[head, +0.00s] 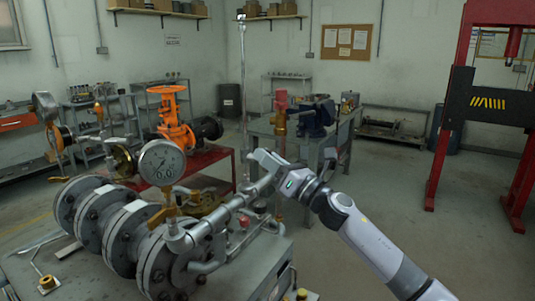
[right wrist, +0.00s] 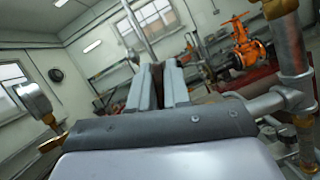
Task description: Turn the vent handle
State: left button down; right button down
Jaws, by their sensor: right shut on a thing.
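My right gripper (head: 258,158) comes in from the right, level with the top of the pipework and beyond the gauge. In the right wrist view its two grey fingers (right wrist: 160,88) are closed around a narrow dark reddish-brown piece (right wrist: 157,78), which I take for the vent handle. The fingers hide most of it, and in the head view it cannot be made out. A thin grey upright pipe (head: 243,90) rises just behind the gripper. My left gripper is not seen.
A round pressure gauge (head: 161,162) stands on the flanged pipe assembly (head: 128,235); it shows in the right wrist view (right wrist: 32,100). An orange valve (head: 173,115) sits on a red bench. A blue vise (head: 318,115) is behind.

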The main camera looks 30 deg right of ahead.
jog(key=m+h, duration=0.1)
jog(key=m, duration=0.1)
jog(key=shift+m+p, duration=0.3)
jog(key=shift+p, duration=0.05)
jog(key=m+h, duration=0.1)
jog(key=m, duration=0.1)
jog(key=m+h, duration=0.1)
jog(key=m, duration=0.2)
jog(key=shift+d+h, duration=0.1)
jog(key=shift+h, duration=0.2)
jog(key=m, duration=0.2)
jog(key=m+g+h, duration=0.1)
jog(key=m, duration=0.2)
jog(key=shift+f+h, duration=0.15)
jog(key=shift+h, duration=0.15)
jog(key=shift+d+f+m+g+h, duration=0.15)
jog(key=shift+m+g, duration=0.25)
jog(key=shift+m, duration=0.75)
jog(key=shift+a+m+g+h, duration=0.1)
jog(key=shift+m+g+h, duration=0.25)
jog(key=shift+m, duration=0.8)
jog(key=c, duration=1.2)
grip_release()
